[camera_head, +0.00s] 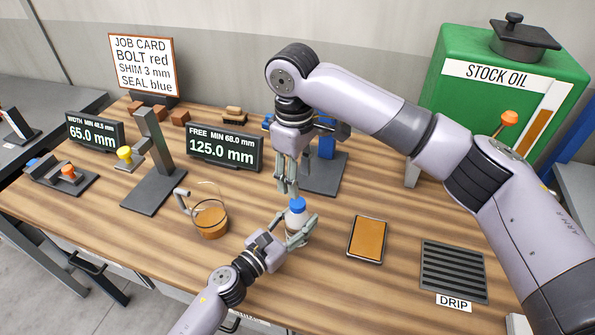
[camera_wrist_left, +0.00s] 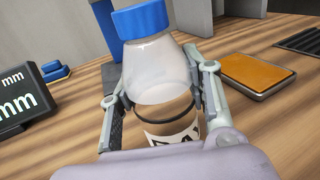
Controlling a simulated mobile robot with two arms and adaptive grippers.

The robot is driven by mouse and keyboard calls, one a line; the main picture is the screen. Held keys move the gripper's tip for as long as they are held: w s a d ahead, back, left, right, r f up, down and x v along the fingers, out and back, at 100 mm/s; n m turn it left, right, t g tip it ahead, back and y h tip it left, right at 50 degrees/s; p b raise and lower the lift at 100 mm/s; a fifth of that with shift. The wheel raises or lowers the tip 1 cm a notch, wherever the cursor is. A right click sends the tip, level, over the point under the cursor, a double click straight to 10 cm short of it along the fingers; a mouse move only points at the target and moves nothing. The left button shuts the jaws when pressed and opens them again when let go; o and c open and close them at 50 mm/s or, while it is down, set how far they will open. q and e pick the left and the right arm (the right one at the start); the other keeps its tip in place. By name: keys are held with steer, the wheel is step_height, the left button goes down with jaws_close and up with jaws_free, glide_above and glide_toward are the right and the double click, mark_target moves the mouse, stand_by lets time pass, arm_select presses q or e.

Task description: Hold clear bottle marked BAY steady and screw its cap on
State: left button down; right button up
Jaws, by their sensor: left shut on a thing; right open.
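The clear bottle (camera_head: 294,220) stands upright on the wooden table with a brownish content low in it. Its blue cap (camera_head: 297,204) sits on its mouth; how tightly, I cannot tell. My left gripper (camera_head: 298,232) is shut around the bottle's body from the front. In the left wrist view the bottle (camera_wrist_left: 160,75) stands between the fingers, with the blue cap (camera_wrist_left: 141,19) on top and a partly hidden label low down. My right gripper (camera_head: 287,187) is open, pointing down just above and slightly left of the cap, apart from it as far as I can tell.
A glass jug (camera_head: 210,218) with amber liquid stands left of the bottle. An orange-topped tray (camera_head: 368,239) and the DRIP grate (camera_head: 454,270) lie to the right. Gauge stands and displays (camera_head: 224,148) are behind. The green STOCK OIL tank (camera_head: 500,95) stands at the back right.

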mark_target(298, 202)
steer(key=n, duration=0.7)
steer(key=shift+s+r, duration=0.1)
steer(key=shift+r, duration=0.2)
steer(key=shift+f, duration=0.1)
steer(key=shift+f, duration=3.95)
steer(key=shift+c, duration=0.2)
jaws_close()
steer(key=m, duration=0.5)
steer(key=shift+o, duration=0.9)
jaws_free()
steer(key=shift+r, duration=0.1)
